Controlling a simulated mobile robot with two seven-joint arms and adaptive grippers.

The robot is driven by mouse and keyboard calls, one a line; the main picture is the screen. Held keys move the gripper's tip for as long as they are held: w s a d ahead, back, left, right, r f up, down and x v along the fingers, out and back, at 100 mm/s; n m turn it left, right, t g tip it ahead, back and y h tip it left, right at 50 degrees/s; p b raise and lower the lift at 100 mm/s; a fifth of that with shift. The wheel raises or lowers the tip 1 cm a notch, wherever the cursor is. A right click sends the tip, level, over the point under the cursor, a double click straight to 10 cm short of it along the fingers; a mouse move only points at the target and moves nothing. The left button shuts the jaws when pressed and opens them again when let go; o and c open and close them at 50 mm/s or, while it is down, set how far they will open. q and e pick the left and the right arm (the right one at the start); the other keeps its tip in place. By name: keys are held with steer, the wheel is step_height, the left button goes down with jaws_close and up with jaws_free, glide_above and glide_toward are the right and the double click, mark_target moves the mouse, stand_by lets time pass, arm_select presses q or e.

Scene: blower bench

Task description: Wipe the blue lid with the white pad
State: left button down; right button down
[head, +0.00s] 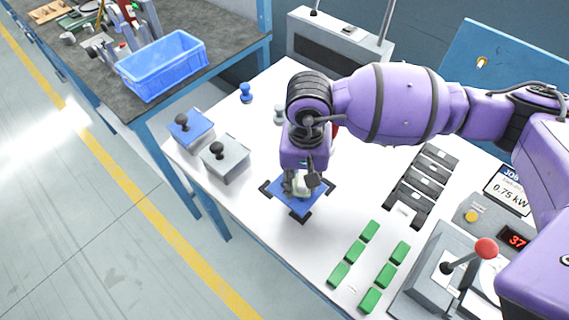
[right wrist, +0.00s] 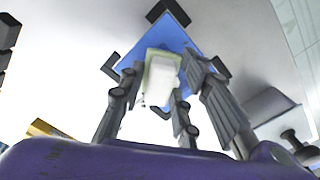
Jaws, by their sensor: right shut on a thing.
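The blue lid (head: 316,200) is a flat blue square lying on the white bench between black corner pieces. It also shows in the right wrist view (right wrist: 168,34). My right gripper (head: 300,186) is over the lid, pointing down, with its fingers shut on the white pad (right wrist: 163,76). The pad has a pale yellow-green layer at one edge and covers part of the lid. Whether it touches the lid is hard to tell. My left gripper is not in view.
A blue-topped box (head: 190,126) and a grey box (head: 225,160), each with a black knob, stand left of the lid. Green blocks (head: 370,230) and black holders (head: 424,184) lie to the right. A control box with a red-knobbed lever (head: 486,248) stands front right.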

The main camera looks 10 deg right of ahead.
steer(key=shift+s+d+f, duration=0.15)
steer(key=shift+s+d, duration=0.75)
steer(key=shift+s, duration=0.15)
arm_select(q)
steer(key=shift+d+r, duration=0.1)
arm_select(e)
steer(key=shift+a, duration=0.1)
